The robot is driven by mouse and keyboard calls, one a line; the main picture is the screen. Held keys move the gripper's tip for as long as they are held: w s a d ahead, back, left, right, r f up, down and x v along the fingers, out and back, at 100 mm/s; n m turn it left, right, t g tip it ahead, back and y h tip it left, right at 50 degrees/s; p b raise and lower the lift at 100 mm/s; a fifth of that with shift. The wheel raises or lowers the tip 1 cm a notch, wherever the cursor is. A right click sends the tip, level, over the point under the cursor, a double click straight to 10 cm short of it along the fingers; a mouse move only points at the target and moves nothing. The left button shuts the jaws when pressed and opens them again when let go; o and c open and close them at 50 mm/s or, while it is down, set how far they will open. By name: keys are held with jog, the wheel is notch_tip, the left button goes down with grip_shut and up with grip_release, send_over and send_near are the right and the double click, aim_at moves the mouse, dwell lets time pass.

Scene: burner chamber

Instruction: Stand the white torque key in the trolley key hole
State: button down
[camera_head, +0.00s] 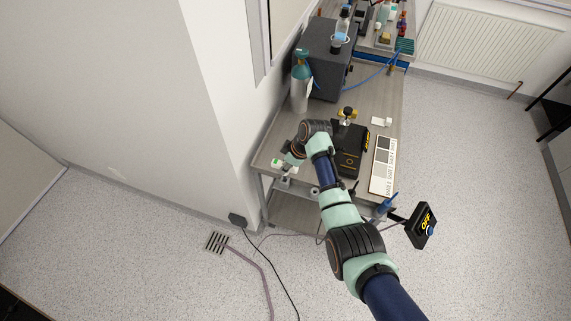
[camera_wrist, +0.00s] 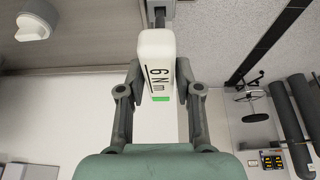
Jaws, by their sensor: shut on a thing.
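The white torque key (camera_wrist: 158,62) is a block marked "6 Nm" with a green patch. In the wrist view my gripper (camera_wrist: 160,80) is shut on it, one finger on each side. The key's narrower grey end points away from the gripper, into a grey part at the top edge; whether they touch I cannot tell. In the head view my gripper (camera_head: 287,173) is small at the left front corner of the trolley (camera_head: 268,153), and the key is hard to make out there. I cannot pick out the key hole.
On the trolley top stand a black box (camera_head: 347,150), a label board (camera_head: 384,165), a green-topped cylinder (camera_head: 301,85) and a dark cabinet (camera_head: 325,60). A black "OFF" box (camera_head: 422,225) is at the front right. A wall (camera_head: 190,80) stands close on the left.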

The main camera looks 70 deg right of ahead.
jog(key=shift+f+b, duration=1.6)
jog(key=shift+f, duration=0.45)
jog(key=c, duration=0.7)
grip_release()
jog(key=v, duration=1.2)
